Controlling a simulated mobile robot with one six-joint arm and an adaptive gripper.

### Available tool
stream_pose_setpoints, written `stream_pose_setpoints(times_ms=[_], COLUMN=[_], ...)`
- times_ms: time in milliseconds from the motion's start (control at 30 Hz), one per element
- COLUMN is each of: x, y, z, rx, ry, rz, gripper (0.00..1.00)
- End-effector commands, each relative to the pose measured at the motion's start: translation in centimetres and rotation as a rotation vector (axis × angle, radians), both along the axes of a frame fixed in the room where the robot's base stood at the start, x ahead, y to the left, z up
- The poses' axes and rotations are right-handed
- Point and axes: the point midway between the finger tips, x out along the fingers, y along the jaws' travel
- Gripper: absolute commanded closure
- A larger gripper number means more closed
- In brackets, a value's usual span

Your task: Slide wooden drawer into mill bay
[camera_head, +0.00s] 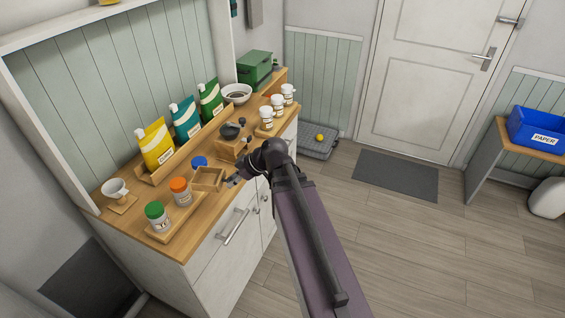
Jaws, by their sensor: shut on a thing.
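The wooden drawer (207,180), a small open-topped box, is at the counter's front part, between the orange-lidded jar and the mill. My gripper (231,182) is at its right end and shut on it; the fingers are small and partly hidden by my wrist. Whether the drawer touches the counter is hard to tell. The mill (233,150), a wooden box with a dark top, stands behind and to the right of the drawer, apart from it. Its bay opening is not clearly visible from here.
Several pouches stand in a wooden rack (185,147) behind. White bottles (267,117) stand right of the mill. A cup (115,189) is at far left.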

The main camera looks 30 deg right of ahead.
Motion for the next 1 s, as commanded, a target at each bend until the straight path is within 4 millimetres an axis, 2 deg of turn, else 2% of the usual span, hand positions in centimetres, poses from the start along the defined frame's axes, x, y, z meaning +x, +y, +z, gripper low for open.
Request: stream_pose_setpoints(times_ms=[167, 367, 567, 700, 1000], x=[1.0, 3.7, 7.2, 9.5, 13.0], y=[-1.0, -4.1, -9.2, -13.4, -21.5], z=[-1.0, -3.4, -6.7, -9.1, -13.2], rx=[0.0, 0.001, 0.001, 0.001, 0.002], ry=[0.0, -0.001, -0.002, -0.002, -0.004], rz=[-0.014, -0.055, -0.118, -0.166, -0.253], gripper=[1.0, 1.0, 1.0, 1.0, 1.0])
